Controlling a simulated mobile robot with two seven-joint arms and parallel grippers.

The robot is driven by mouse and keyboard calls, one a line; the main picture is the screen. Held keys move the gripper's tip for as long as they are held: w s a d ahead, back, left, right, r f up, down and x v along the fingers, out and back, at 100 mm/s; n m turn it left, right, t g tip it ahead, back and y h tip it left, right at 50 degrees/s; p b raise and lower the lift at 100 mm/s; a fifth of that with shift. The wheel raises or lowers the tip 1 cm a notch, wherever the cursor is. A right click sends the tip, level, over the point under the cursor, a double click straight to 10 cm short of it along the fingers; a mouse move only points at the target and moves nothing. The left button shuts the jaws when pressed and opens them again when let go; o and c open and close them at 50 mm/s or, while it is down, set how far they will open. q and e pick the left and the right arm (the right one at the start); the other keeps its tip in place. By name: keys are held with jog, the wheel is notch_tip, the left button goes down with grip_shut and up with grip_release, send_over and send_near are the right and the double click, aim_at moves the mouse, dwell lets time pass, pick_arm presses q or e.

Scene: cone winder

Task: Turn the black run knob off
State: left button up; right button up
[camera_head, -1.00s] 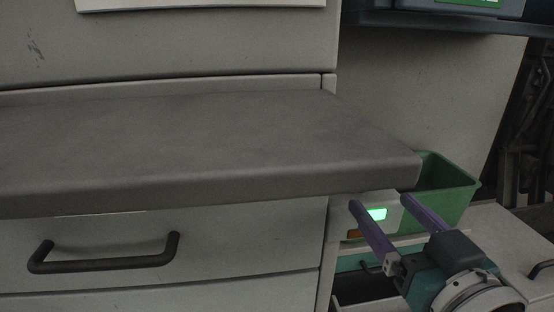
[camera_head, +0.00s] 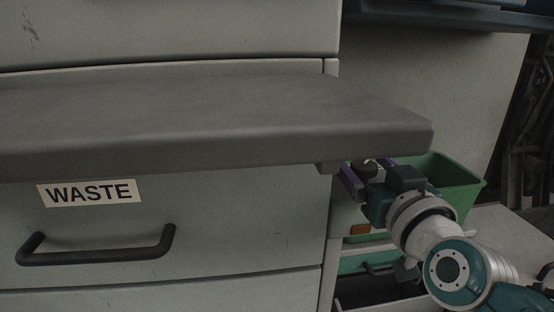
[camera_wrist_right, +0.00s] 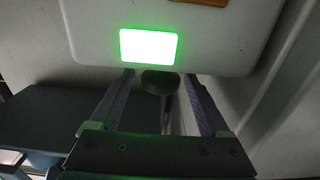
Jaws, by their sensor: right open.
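The black run knob (camera_wrist_right: 158,83) shows in the right wrist view as a dark round shape just below a bright green lit window (camera_wrist_right: 150,47) on a pale box. My right gripper (camera_wrist_right: 158,76) is open, with one purple finger on each side of the knob; I cannot tell whether either finger touches it. In the head view my right gripper (camera_head: 366,167) is under the right end of the grey worktop, and the box front is mostly hidden behind it. My left gripper is not in view.
The grey worktop (camera_head: 200,125) overhangs close above my right gripper. A green bin (camera_head: 455,180) stands just right of it. A drawer front with a WASTE label (camera_head: 90,192) and black handle (camera_head: 95,250) is at left. An orange label (camera_head: 360,229) sits below the gripper.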

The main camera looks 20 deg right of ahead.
grip_shut()
dwell(0.5)
jog(key=shift+n+y, duration=0.3)
jog(key=shift+y, duration=0.2)
jog(key=y+b, duration=0.1)
jog(key=n+y, duration=0.1)
jog(key=n+y+b, duration=0.1)
jog(key=shift+f+t+b, duration=0.25)
jog(key=shift+t+b, duration=0.05)
jog(key=n+y+b, duration=0.2)
jog(key=y+b, duration=0.1)
jog(key=b, duration=0.1)
jog(key=n+g+y+b, duration=0.1)
jog(key=n+y+b, duration=0.1)
jog(key=y+b, duration=0.2)
jog(key=shift+d+f+n+b, duration=0.1)
jog(key=shift+n+b, duration=0.3)
jog(key=shift+b, duration=0.1)
jog(key=shift+r+n+g+y+b, duration=0.25)
jog(key=shift+n+g+y+b, duration=0.55)
jog(key=shift+y+b, duration=0.5)
